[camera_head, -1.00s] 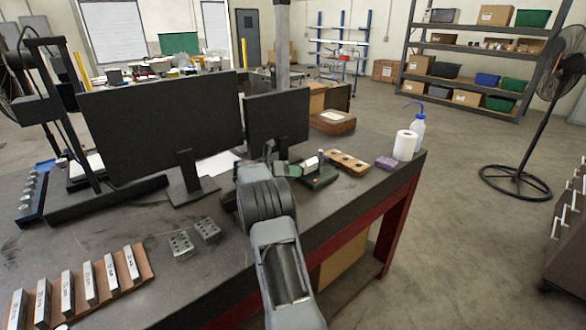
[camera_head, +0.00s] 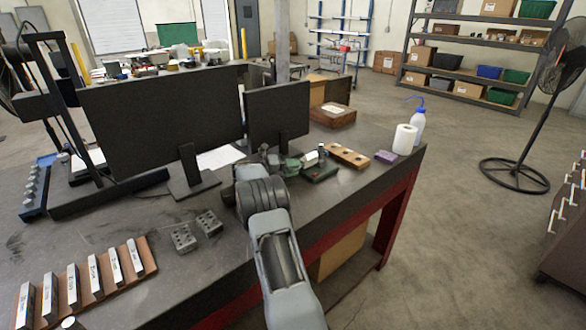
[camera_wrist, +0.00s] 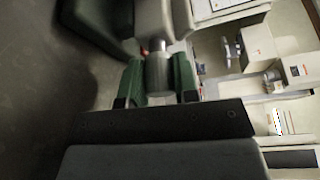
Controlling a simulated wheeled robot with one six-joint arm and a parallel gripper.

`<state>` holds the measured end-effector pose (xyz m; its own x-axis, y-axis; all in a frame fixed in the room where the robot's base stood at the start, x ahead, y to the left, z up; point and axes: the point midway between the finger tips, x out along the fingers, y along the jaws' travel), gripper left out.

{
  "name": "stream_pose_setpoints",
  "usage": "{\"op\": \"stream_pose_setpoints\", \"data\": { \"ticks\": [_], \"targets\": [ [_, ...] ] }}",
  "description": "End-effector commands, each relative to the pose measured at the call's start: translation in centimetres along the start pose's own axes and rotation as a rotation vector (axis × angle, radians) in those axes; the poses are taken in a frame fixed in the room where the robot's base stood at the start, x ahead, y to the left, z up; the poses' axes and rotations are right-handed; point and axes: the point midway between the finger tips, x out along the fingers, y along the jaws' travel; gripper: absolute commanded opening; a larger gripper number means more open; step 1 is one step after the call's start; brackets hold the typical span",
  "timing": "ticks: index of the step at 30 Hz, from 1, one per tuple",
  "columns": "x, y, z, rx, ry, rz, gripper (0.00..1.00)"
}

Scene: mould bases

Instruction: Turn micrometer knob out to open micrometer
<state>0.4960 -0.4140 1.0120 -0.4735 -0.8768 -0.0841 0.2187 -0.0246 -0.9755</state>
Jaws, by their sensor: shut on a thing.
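In the wrist view, the silver micrometer knob (camera_wrist: 158,74) sits between the green fingers of my gripper (camera_wrist: 157,80), which is shut on it. The paler micrometer body (camera_wrist: 160,18) continues above the knob, and a dark green stand (camera_wrist: 98,22) shows at the upper left. In the head view, the small dark green micrometer stand (camera_head: 322,172) is on the workbench, right of my gripper (camera_head: 292,166). My arm hides part of the area near the knob there. The gap inside the micrometer cannot be made out.
The workbench (camera_head: 365,200) also holds two monitors (camera_head: 165,125) behind my arm, a wooden block with holes (camera_head: 348,156), a purple block (camera_head: 386,157), a paper roll (camera_head: 404,140) and a wash bottle (camera_head: 418,122). Two perforated metal blocks (camera_head: 196,232) lie left of my arm.

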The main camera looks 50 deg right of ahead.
Motion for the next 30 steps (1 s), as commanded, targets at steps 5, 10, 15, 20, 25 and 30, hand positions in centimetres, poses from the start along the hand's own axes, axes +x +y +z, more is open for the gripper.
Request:
{"op": "stream_pose_setpoints", "data": {
  "ticks": [5, 10, 15, 20, 25, 30],
  "targets": [
    [0.00, 0.06, 0.00, -0.010, -0.001, -0.003, 0.04],
    [0.01, 0.07, -0.01, -0.010, -0.001, -0.003, 0.04],
    [0.01, 0.07, -0.01, -0.009, -0.001, -0.003, 0.32],
    [0.01, 0.05, -0.01, -0.009, -0.001, -0.003, 0.47],
    [0.01, 0.03, 0.00, -0.008, 0.000, -0.003, 0.54],
    [-0.01, -0.13, 0.03, -0.007, 0.000, -0.003, 0.54]
  ]
}}
